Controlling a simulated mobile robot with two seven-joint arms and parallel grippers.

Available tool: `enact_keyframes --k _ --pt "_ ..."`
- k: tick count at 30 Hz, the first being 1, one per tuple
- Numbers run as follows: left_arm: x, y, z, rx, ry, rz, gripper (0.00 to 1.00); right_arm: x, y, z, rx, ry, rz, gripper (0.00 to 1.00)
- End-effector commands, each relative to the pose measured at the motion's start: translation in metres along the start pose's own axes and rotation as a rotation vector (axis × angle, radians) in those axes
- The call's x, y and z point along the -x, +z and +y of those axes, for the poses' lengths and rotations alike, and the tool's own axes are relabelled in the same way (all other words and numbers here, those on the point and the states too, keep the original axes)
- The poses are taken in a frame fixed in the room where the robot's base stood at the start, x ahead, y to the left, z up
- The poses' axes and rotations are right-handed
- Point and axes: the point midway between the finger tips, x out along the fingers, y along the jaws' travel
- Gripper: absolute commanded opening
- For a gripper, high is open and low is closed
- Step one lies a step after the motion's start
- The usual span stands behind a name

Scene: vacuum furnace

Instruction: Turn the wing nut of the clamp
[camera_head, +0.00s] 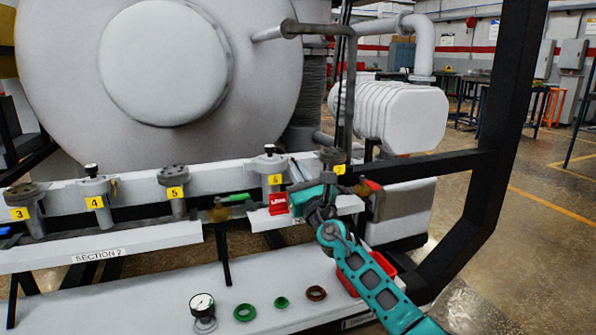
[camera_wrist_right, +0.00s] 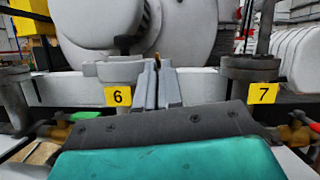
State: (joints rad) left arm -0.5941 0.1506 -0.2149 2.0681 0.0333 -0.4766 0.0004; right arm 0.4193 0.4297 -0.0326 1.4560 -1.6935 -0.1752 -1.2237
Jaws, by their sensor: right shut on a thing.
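The clamp (camera_wrist_right: 105,70) is a grey fitting around the flange behind the yellow label 6 in the right wrist view. In the head view the port 6 fitting (camera_head: 268,163) stands on the white rail. My right gripper (camera_wrist_right: 162,82) reaches to the right side of this clamp, its two grey fingers close together. A small brass-coloured tip (camera_wrist_right: 157,57), apparently the wing nut, shows at the ends of the fingers, which are shut on it. The fingers hide most of it. In the head view the teal right gripper (camera_head: 293,178) covers the spot between labels 6 and 7. My left gripper is not in view.
Port 7 (camera_wrist_right: 249,70) stands close to the right of the fingers. A gauge (camera_head: 202,305) and several rings lie on the lower shelf. A black frame post (camera_head: 500,110) stands at right.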

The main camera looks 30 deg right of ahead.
Motion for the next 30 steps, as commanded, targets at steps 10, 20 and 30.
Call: enact_keyframes --k 10,20,30 --pt "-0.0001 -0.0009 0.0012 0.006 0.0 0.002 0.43 0.0 -0.0002 0.0007 -0.019 -0.007 0.0 0.0" --pt "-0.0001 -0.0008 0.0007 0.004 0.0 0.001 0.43 0.0 0.0 0.0007 -0.017 -0.006 0.0 0.21" --pt "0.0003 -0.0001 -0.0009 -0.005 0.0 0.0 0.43 0.0001 0.0 0.0033 -0.018 0.0 0.001 0.33"
